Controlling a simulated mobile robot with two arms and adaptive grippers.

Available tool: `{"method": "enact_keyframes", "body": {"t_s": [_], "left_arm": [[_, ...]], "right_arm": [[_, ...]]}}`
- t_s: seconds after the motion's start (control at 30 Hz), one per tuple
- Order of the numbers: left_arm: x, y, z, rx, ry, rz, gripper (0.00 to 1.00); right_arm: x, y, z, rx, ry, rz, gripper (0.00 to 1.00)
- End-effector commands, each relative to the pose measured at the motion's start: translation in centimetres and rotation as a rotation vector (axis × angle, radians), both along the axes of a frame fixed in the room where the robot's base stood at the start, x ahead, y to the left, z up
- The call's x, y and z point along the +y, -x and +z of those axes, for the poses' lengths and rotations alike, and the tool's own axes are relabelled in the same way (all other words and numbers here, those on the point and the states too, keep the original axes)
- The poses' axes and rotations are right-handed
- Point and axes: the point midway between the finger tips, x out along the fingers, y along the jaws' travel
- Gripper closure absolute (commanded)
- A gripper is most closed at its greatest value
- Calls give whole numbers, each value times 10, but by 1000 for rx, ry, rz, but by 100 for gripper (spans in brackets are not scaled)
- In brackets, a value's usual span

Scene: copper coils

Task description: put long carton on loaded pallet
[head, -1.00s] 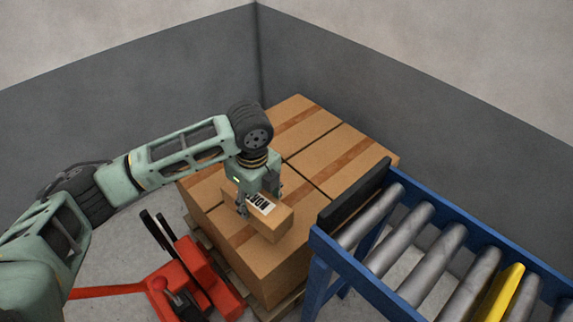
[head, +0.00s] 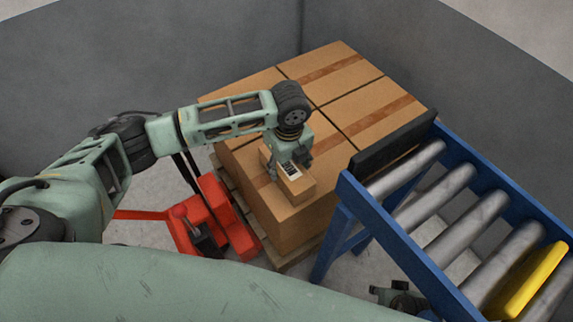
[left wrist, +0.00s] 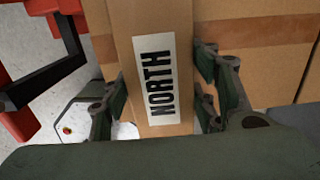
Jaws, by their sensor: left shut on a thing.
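The long carton (head: 297,188) is a small brown box with a white label, which reads NORTH in the left wrist view (left wrist: 156,80). My left gripper (head: 290,168) is shut on it from above, with a finger on each side. The carton is over the near boxes of the loaded pallet (head: 293,262). I cannot tell whether it touches their top. The pallet carries large taped brown boxes (head: 345,85). A dark piece that looks like my right gripper (head: 402,298) shows at the bottom, mostly hidden.
A blue roller conveyor (head: 425,225) with grey rollers, a dark end board and a yellow piece (head: 530,280) stands close on the right. A red pallet jack (head: 215,220) is at the pallet's left. Grey walls stand behind.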

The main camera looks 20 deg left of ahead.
Motion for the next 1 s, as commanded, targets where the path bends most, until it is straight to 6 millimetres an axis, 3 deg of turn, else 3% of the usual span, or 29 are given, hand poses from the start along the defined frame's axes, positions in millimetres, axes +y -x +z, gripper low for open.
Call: {"method": "enact_keyframes", "body": {"t_s": [0.27, 0.3, 0.5, 0.87, 0.93, 1.0], "left_arm": [[0, 0, -1, -1, 1, 1, 84], [0, 0, -2, 1, -1, 1, 45], [0, 0, -2, 1, -1, 1, 27], [0, 0, 0, -1, 0, 1, 27], [0, 0, 7, -2, 1, 1, 27], [0, 0, 17, -2, 0, 1, 27]], "right_arm": [[0, 1, -2, 3, 1, 0, 60], [-1, 2, -3, 5, 1, 0, 60], [0, 2, -3, 5, 1, 0, 60], [0, 2, -4, 6, 1, 1, 60], [0, 1, 1, 2, 0, 1, 60], [-1, 1, -8, 1, 0, 1, 60]]}}
